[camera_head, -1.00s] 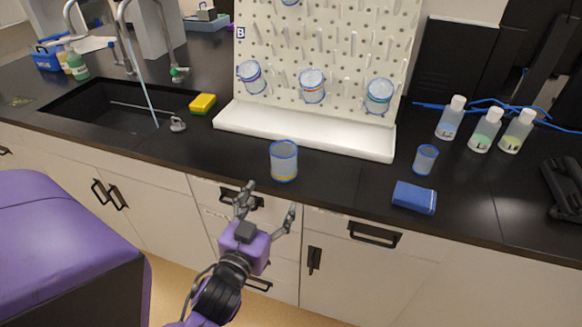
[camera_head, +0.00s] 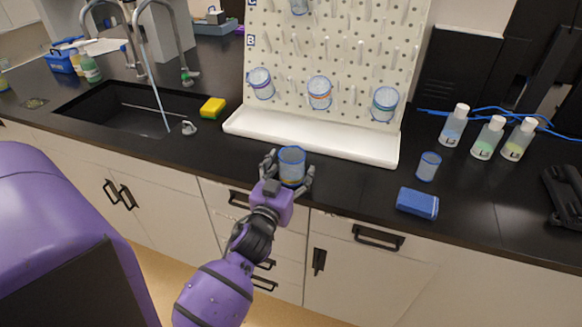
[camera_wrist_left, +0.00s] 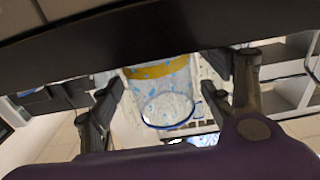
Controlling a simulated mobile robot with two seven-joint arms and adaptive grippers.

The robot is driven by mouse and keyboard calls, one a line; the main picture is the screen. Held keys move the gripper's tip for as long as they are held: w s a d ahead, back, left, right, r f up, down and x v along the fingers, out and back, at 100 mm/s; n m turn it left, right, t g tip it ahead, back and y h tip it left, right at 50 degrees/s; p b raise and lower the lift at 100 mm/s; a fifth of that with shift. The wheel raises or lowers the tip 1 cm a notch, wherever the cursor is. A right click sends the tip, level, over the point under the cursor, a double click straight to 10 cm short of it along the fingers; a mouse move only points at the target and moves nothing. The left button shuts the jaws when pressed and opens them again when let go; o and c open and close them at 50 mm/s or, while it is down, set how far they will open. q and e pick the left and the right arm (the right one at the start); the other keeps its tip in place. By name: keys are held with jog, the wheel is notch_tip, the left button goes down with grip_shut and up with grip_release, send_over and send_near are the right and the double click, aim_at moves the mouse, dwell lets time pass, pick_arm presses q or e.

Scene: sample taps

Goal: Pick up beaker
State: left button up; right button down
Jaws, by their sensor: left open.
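A clear beaker with a blue rim (camera_head: 291,164) stands upright near the front edge of the black counter. A yellow-orange band shows near its base. My left gripper (camera_head: 290,170) is open, with one finger on each side of this beaker. In the left wrist view the beaker (camera_wrist_left: 163,92) appears upside down between the two spread fingers (camera_wrist_left: 168,98), with gaps visible at its sides. A smaller blue-rimmed beaker (camera_head: 428,166) stands farther right. My right gripper is not in view.
A white pegboard rack (camera_head: 335,60) holding several beakers stands behind, with its white tray (camera_head: 310,138) close behind the beaker. A blue sponge (camera_head: 417,203) and labelled bottles (camera_head: 488,137) are at right. The sink (camera_head: 130,108) and a yellow sponge (camera_head: 212,107) are at left.

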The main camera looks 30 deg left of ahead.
pick_arm(q)
jog(key=shift+w+a, duration=0.1)
jog(key=shift+w, duration=0.3)
jog(key=shift+c, duration=0.2)
jog(key=c, duration=1.1)
jog(key=shift+c, duration=0.2)
